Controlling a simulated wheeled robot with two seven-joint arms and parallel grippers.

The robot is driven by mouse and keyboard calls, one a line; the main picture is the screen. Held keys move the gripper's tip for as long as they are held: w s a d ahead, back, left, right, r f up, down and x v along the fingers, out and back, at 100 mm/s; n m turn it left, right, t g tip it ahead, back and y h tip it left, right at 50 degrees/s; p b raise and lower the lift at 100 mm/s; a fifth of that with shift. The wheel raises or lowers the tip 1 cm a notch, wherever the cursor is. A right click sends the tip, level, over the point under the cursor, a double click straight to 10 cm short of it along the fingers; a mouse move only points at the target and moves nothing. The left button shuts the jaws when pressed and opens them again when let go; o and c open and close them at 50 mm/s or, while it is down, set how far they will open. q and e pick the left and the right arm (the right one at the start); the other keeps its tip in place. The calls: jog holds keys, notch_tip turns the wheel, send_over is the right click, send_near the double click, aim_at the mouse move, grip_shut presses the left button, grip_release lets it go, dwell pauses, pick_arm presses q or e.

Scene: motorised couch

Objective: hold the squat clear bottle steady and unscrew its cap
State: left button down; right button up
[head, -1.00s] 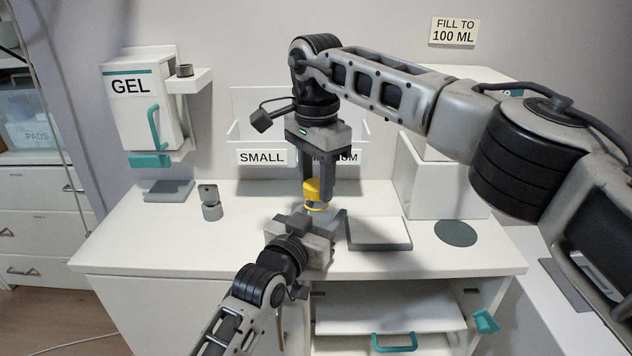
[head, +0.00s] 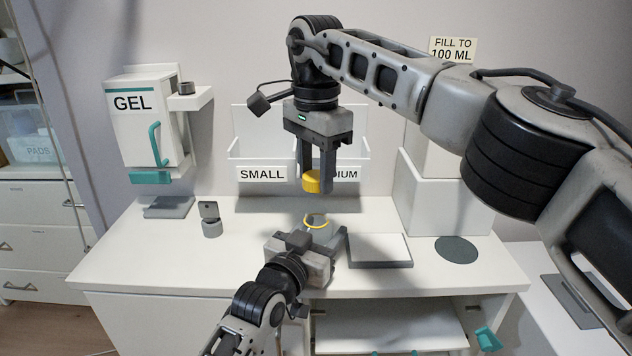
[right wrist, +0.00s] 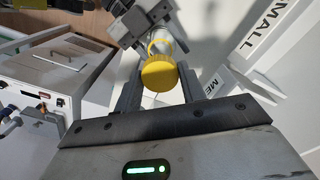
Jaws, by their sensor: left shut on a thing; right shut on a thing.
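The yellow cap (head: 311,181) is between the fingers of my right gripper (head: 315,184), which is shut on it above the bottle. The cap also shows in the right wrist view (right wrist: 159,75). The squat clear bottle (head: 318,232) stands on the counter below, with a yellow ring at its neck and a visible gap between it and the cap. My left gripper (head: 325,247) is shut on the bottle from the front and hides much of its body.
A white counter (head: 220,262) carries a grey flat tray (head: 380,251) right of the bottle, a dark round pad (head: 457,249) and a small grey holder (head: 210,219). A gel dispenser (head: 147,125) and bins marked small (head: 262,174) and medium are behind. An open drawer sits below.

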pick_arm(q)
jog(key=shift+c, duration=2.3)
grip_release()
